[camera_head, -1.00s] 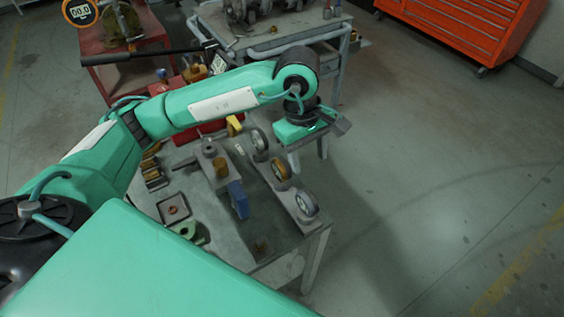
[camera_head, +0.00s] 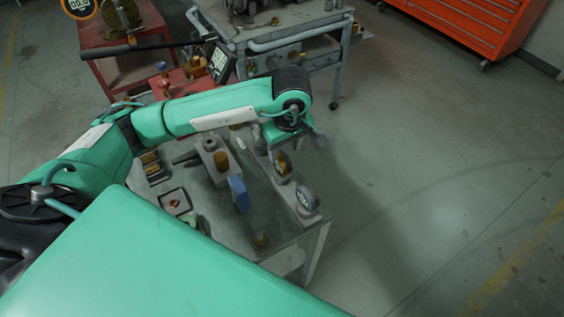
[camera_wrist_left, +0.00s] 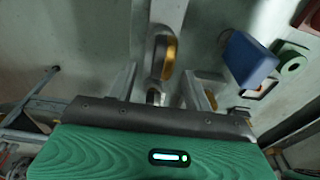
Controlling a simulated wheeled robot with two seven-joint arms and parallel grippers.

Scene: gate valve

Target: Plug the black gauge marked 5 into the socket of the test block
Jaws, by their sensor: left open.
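Gauges stand in a row on a grey strip along the table's right edge in the head view: a white-faced one (camera_head: 307,198), a brass-coloured one (camera_head: 282,164), and a far one (camera_head: 259,141) partly hidden by my arm. No 5 mark is legible. My left gripper (camera_head: 318,138) is open above the far end of this row. In the left wrist view, a dark gauge with a yellow face (camera_wrist_left: 169,58) shows edge-on, ahead of and between the spread fingers (camera_wrist_left: 158,82). A grey block (camera_head: 210,145) with a round top port may be the test block. My right gripper is out of view.
A blue block (camera_head: 238,193) stands near the grey block, with a brass cylinder (camera_head: 221,160) between. A square tray (camera_head: 173,202) and a rack of brass pieces (camera_head: 152,163) lie left. Open floor lies right of the table.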

